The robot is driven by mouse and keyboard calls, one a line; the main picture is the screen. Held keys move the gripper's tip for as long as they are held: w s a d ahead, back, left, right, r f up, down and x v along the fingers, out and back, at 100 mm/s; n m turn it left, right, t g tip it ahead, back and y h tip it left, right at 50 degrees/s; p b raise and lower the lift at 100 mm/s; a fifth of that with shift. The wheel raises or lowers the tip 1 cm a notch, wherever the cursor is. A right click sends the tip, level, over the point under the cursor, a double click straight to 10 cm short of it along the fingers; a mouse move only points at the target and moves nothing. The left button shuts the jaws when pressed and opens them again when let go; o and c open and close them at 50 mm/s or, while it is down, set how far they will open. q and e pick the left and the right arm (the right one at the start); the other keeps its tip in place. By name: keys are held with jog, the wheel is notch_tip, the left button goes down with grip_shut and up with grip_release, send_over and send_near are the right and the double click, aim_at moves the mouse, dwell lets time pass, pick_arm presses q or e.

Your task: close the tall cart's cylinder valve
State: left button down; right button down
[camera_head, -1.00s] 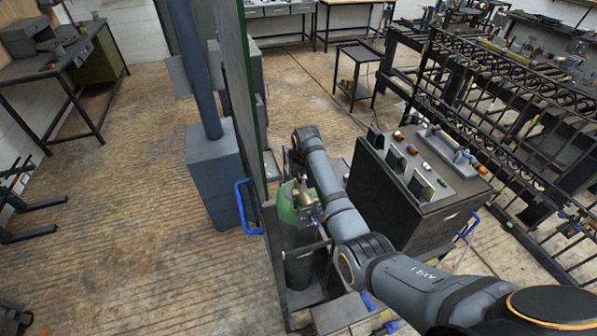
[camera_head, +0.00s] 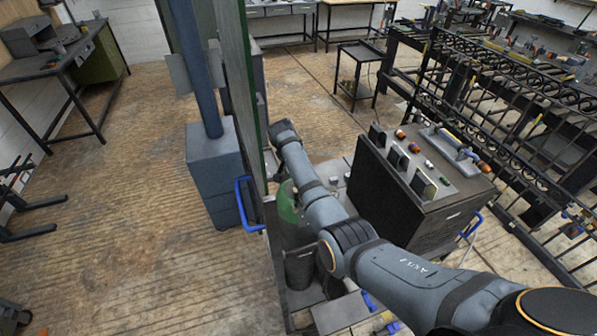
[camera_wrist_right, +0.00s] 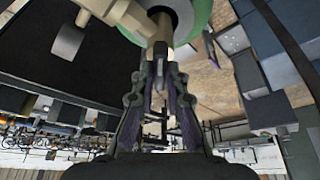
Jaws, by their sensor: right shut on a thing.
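The gas cylinder (camera_head: 288,204) with a green shoulder stands upright in the tall cart (camera_head: 340,313), beside a tall panel. My right arm passes over it and hides its valve in the head view. In the right wrist view, the green cylinder top (camera_wrist_right: 204,14) is at the upper edge. The brass-coloured valve (camera_wrist_right: 160,32) points from it down to the fingers. My right gripper (camera_wrist_right: 160,70) is shut on the end of this valve part. The head view does not show the fingers. My left gripper is in neither current view.
A dark cabinet (camera_head: 412,210) with switches and coloured knobs stands close to the right of my arm. The tall panel (camera_head: 243,90) and a grey post with its box (camera_head: 212,165) stand at the left. Scroll-work gates (camera_head: 490,100) fill the right.

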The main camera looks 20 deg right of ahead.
jog(key=shift+w+f+m+b, duration=0.15)
jog(key=shift+m+b, duration=0.25)
jog(key=shift+m, duration=0.2)
jog(key=m+g+b, duration=0.1)
jog(key=m+b, duration=0.2)
jog(key=b, duration=0.2)
jog(key=m+g+h+b, duration=0.1)
jog(key=m+b, duration=0.2)
jog(key=b, duration=0.2)
jog(key=shift+w+m+g+b, duration=0.1)
jog(key=shift+m+g+b, duration=0.2)
jog(key=shift+m, duration=0.1)
jog(key=shift+r+m+b, duration=0.25)
jog(key=shift+m+b, duration=0.25)
jog(key=shift+b, duration=0.35)
jog(key=shift+a, duration=0.1)
jog(key=c, duration=1.4)
grip_release()
jog(key=shift+g, duration=0.3)
